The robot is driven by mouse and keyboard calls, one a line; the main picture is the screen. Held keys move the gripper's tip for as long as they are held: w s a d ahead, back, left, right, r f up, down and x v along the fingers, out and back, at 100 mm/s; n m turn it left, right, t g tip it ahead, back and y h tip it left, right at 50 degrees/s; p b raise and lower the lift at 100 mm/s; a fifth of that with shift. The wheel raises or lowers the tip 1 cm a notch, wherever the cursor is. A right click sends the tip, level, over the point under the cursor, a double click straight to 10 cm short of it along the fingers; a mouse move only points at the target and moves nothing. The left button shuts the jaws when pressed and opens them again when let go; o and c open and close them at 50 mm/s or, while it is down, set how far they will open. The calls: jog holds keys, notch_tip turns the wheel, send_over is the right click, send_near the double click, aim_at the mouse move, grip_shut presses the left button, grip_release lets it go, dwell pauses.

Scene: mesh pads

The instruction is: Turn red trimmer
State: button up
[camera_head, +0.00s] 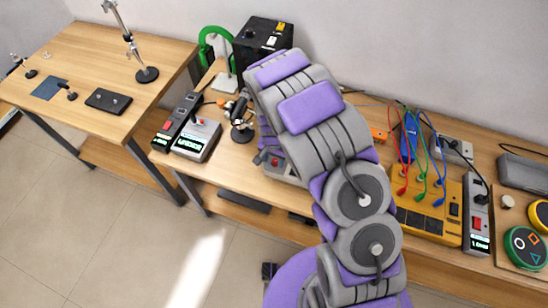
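I cannot clearly pick out a red trimmer. A grey box (196,139) with a lit display and a small red knob (200,122) on top stands at the front left of the long bench. Another grey device (280,165) with a red part is mostly covered by my arm. My purple and grey arm rises over the middle of the bench and bends down behind itself. A small purple and dark part (262,157), perhaps of my gripper, shows at the arm's left edge near the covered device. The fingertips are hidden.
A black box (262,38), green loop stand (217,45) and small black-based stand (242,133) are on the bench. Right of my arm are a yellow box (430,212) with coloured cables, a power strip (478,225) and round green device (525,247).

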aim_at(274, 160)
jog(key=shift+r, duration=0.1)
notch_tip(274, 160, up, 17)
jog(key=p, duration=0.1)
dwell(0.6)
dwell(0.4)
jog(key=s+d+r+n+b, duration=0.1)
jog(key=s+d+r, duration=0.9)
jog(key=s, duration=0.2)
jog(key=s+d+r+n+g+b, duration=0.1)
jog(key=s+d, duration=0.1)
jog(key=s, duration=0.8)
jog(key=s+d+r+n+b, duration=0.1)
jog(key=s+d+n, duration=0.1)
jog(key=s, duration=0.8)
jog(key=shift+s+r+n+g, duration=0.2)
jog(key=shift+n+g, duration=0.1)
jog(key=shift+g, duration=0.1)
jog(key=shift+c, duration=0.2)
grip_shut()
